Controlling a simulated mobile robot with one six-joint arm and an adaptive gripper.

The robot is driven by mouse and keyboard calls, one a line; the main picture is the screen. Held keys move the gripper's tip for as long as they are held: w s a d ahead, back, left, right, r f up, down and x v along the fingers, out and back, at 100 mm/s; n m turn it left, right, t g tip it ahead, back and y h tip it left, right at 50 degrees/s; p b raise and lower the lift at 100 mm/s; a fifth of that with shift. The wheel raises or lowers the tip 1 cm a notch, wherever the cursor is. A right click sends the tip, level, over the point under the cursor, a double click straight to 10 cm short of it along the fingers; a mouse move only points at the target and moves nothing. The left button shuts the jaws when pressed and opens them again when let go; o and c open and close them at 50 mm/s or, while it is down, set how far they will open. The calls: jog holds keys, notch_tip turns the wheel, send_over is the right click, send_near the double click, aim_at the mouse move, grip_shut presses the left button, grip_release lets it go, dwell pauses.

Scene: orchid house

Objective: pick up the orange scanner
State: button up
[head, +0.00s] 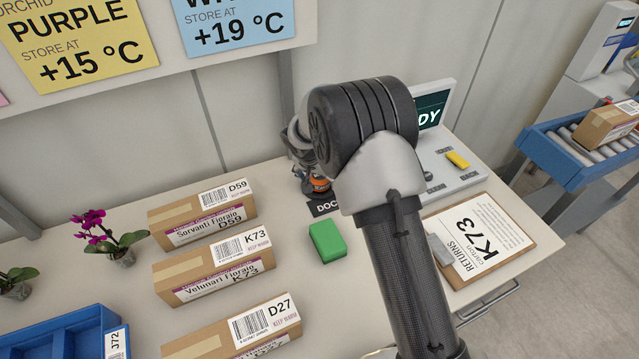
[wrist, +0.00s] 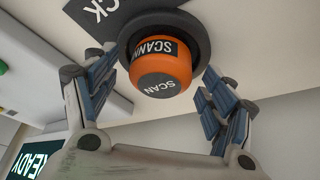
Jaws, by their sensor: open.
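The orange scanner (wrist: 160,68) sits in a round dark dock (wrist: 193,28) in the wrist view, with black bands lettered SCAN. My gripper (wrist: 158,88) is open, with one blue-padded finger on each side of the scanner. I see gaps between the fingers and the scanner. In the head view only a small part of the scanner (head: 320,184) shows, behind my arm, at the back of the table. My gripper (head: 306,165) is mostly hidden there by my own arm.
A green block (head: 327,239) lies just in front of the dock. Cartons labelled D59 (head: 200,215), K73 (head: 213,268) and D27 (head: 235,333) stand to the left. A console with a screen (head: 432,108) and a K73 clipboard (head: 478,235) are to the right.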

jog(key=shift+r, duration=0.1)
jog(key=c, duration=1.2)
